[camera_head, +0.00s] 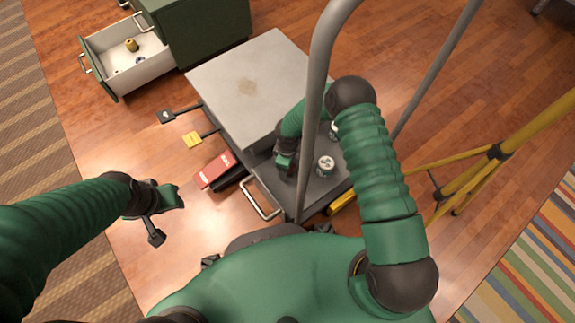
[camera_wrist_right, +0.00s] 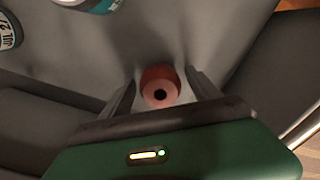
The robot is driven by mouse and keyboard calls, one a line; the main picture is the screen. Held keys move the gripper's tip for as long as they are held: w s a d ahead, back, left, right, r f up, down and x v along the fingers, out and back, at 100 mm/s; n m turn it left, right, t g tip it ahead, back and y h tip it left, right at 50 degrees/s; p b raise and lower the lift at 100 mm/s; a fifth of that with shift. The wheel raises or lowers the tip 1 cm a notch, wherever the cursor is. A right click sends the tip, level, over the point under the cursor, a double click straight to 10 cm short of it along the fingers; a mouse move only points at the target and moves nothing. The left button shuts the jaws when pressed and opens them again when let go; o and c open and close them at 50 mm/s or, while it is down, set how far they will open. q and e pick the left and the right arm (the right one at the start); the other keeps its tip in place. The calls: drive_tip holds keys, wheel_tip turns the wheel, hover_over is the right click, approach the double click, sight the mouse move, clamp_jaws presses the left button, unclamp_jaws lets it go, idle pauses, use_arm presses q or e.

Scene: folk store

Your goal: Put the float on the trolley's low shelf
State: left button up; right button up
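The float (camera_wrist_right: 160,88) is a small pinkish-red cylinder with a dark central hole, seen in the right wrist view over a grey surface. It lies between the fingertips of my right gripper (camera_wrist_right: 162,75), with narrow gaps at its sides. Whether it rests on that surface is unclear. A pale grey top (camera_head: 240,80) stands higher beside this shelf. My left gripper (camera_head: 168,217) is open and empty over the floor.
A can (camera_head: 326,165) stands on the dark shelf near my right gripper. Grey tubes (camera_head: 313,95) rise close to my right arm. A yellow tripod (camera_head: 480,170) stands right. A red box (camera_head: 216,169) and an open drawer (camera_head: 125,55) are left. Floor around my left gripper is clear.

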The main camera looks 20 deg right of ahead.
wheel_tip(320, 180, up, 12)
drive_tip(key=p, duration=0.6)
drive_tip(key=shift+f+p, duration=0.15)
drive_tip(key=shift+p, duration=0.25)
drive_tip(key=shift+r, duration=0.3)
